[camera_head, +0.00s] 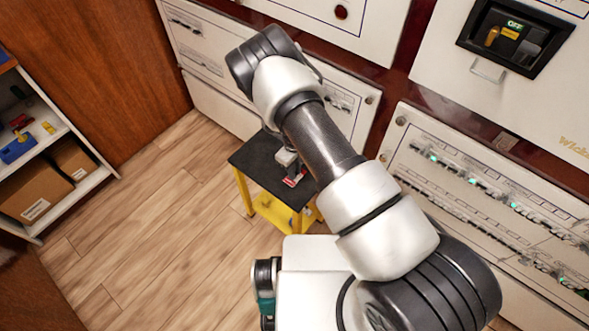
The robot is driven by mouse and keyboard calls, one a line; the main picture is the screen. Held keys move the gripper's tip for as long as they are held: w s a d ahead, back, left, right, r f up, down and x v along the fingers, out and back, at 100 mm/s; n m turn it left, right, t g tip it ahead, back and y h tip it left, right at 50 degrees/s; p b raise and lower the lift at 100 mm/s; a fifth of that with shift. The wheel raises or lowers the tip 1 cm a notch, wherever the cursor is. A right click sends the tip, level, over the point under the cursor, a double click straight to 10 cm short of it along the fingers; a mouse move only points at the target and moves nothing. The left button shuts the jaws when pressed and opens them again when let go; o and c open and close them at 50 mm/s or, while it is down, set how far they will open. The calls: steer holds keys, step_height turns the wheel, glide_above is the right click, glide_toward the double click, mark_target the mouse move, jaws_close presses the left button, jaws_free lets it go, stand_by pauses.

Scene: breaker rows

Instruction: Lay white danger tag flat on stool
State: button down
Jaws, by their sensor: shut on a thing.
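The stool has a black top (252,158) and yellow legs with a lower yellow step (268,208). It stands on the floor in front of the white cabinets. My arm reaches over it from the lower right and hides the right part of its top. My gripper (293,178) is low at the stool's top, partly hidden behind my arm. It is shut on the white danger tag (292,182), of which a small red and white piece shows. I cannot tell whether the tag touches the stool top or lies flat.
A shelf (78,128) at the left holds cardboard boxes (32,192), a blue item (17,149) and small red and yellow items. White breaker cabinets (440,150) line the back and right. The wooden floor (150,230) left of the stool is clear.

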steer(key=shift+f+b, duration=0.45)
steer(key=shift+f, duration=0.15)
steer(key=c, duration=1.6)
jaws_free()
step_height(320, 180, up, 18)
steer(key=p, duration=0.3)
steer(key=shift+f, duration=0.25)
steer(key=shift+r, duration=0.1)
